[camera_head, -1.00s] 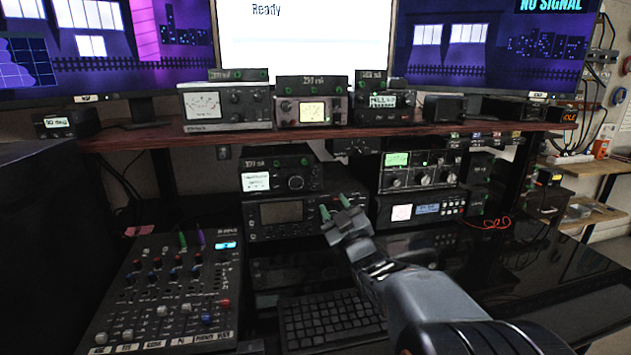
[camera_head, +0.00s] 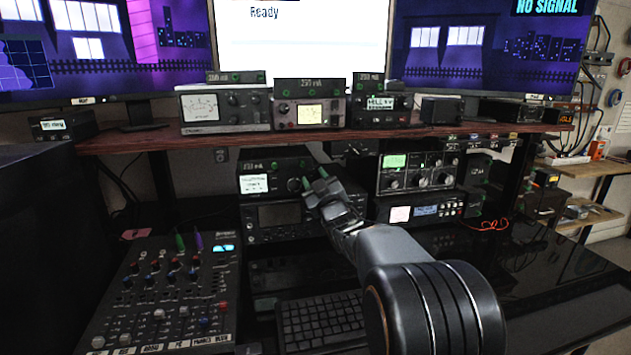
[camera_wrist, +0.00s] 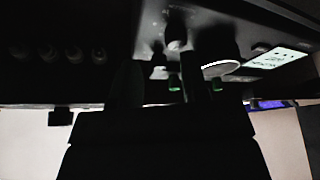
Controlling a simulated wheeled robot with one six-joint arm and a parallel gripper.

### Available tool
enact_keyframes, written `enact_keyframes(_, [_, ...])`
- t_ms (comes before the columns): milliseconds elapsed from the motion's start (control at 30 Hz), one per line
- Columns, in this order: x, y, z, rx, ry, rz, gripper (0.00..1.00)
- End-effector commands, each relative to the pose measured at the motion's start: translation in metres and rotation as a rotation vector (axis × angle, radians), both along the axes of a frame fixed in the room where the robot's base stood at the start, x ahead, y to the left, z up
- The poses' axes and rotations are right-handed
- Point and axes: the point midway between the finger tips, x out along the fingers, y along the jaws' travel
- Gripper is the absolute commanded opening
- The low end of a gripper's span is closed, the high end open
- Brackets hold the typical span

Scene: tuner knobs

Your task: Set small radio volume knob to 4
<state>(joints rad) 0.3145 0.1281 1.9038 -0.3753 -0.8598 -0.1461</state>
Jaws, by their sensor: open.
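The small radio (camera_head: 275,165) is a dark box on the lower shelf, with a lit white display (camera_head: 254,184) at its left and a round knob (camera_head: 294,184) right of it. I cannot tell which knob is the volume knob, and no dial number is readable. In the wrist view, my gripper (camera_wrist: 160,82) appears as two dark fingers near a panel with a large light-rimmed knob (camera_wrist: 221,68) and a smaller knob (camera_wrist: 175,38). Contact cannot be told.
A larger radio (camera_head: 278,216) sits below the small one. A unit with a green display (camera_head: 415,173) stands close on the right. The wooden shelf (camera_head: 300,137) with meters runs above. A mixer (camera_head: 165,290) and keyboard (camera_head: 320,320) lie in front.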

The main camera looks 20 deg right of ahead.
Motion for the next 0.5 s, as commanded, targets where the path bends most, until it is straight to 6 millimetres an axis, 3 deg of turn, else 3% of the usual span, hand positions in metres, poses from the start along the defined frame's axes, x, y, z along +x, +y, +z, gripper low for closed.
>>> enact_keyframes(100, [-0.0001, 0.0, 0.0, 0.0, 0.0, 0.0, 0.41])
enact_keyframes(500, [-0.0003, 0.0001, 0.0, 0.0, 0.0, 0.0, 0.03])
